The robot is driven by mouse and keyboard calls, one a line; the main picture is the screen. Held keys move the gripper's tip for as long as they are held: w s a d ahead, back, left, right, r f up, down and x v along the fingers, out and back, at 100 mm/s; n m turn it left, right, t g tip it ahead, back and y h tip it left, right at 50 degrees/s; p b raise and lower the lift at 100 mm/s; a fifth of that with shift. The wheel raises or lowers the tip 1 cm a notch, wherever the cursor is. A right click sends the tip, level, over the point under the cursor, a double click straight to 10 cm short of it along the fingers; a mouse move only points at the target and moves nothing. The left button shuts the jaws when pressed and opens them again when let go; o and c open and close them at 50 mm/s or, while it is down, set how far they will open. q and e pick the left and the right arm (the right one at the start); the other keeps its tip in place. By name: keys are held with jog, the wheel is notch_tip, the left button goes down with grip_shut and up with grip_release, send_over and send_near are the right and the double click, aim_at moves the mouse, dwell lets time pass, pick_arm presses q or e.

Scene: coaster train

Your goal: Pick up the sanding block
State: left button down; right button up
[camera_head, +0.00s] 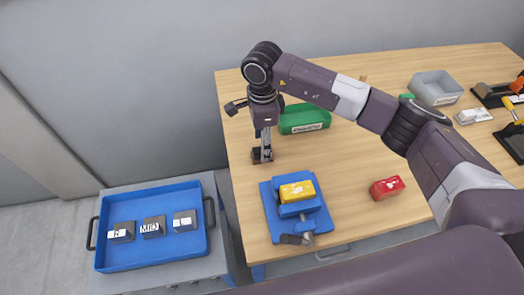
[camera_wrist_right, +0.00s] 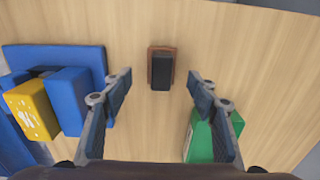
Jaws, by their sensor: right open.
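The sanding block is a small dark block with a brown base; it lies on the wooden table in the right wrist view (camera_wrist_right: 161,70). In the head view it is partly hidden beneath my gripper (camera_head: 257,156). My right gripper (camera_wrist_right: 160,82) is open and empty, pointing down, with one finger on each side of the block's line. The block shows between and slightly beyond the fingertips, and no contact is visible. In the head view my right gripper (camera_head: 265,148) is just above the block, near the table's left edge. My left gripper is not in view.
A blue vise (camera_head: 296,213) holding a yellow block (camera_head: 297,190) stands in front. A blue tray (camera_head: 152,262) with three grey blocks is lower left.

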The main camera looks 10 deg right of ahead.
notch_tip(320, 180, down, 3)
jog(key=shift+w+f+p, duration=0.1)
jog(key=shift+f+p, duration=0.05)
jog(key=shift+p, duration=0.45)
jog(key=shift+f, duration=0.2)
jog(key=c, duration=1.3)
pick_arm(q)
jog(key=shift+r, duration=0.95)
pick_arm(e)
jog(key=shift+r, duration=0.15)
